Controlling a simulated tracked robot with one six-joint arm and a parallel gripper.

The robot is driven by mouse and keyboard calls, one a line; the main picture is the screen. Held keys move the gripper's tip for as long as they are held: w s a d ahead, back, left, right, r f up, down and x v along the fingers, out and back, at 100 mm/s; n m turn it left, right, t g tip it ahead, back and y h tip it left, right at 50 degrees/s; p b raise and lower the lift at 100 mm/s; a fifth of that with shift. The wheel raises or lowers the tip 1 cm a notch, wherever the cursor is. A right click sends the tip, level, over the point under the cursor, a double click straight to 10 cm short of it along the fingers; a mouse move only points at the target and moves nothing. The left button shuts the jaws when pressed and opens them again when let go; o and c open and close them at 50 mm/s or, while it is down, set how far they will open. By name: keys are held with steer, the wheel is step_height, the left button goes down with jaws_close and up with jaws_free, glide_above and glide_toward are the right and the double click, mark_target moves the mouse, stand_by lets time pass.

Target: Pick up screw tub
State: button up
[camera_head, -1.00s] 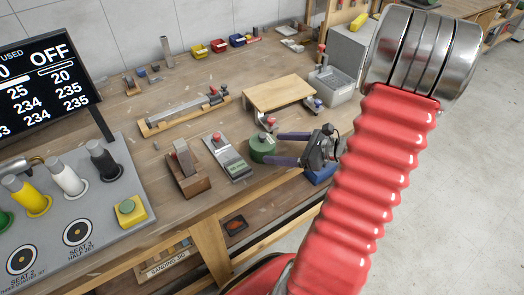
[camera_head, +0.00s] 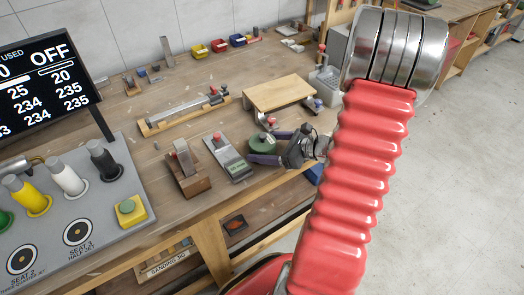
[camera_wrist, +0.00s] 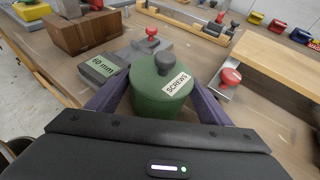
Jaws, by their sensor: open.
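The screw tub is a green round tub (camera_wrist: 160,97) with a dark grey knob on its lid and a white "SCREWS" label. It stands on the workbench in the middle of the wrist view. In the head view the tub (camera_head: 263,142) is near the bench's front edge, partly hidden by a finger. My gripper (camera_wrist: 155,85) is open, with its purple fingers on either side of the tub. I cannot tell whether they touch it. In the head view my gripper (camera_head: 262,151) reaches in from the right, its wrist partly behind the red arm.
A grey "60 mm" block (camera_wrist: 103,66) stands close left of the tub, with a wooden plane (camera_wrist: 85,30) beyond. A red-knobbed tool (camera_wrist: 229,79) is close on the right. A raised wooden board (camera_head: 279,93) stands behind. The bench's front edge is near.

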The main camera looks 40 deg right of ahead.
steer(key=shift+w, duration=0.1)
stand_by(0.5)
steer(key=c, duration=1.2)
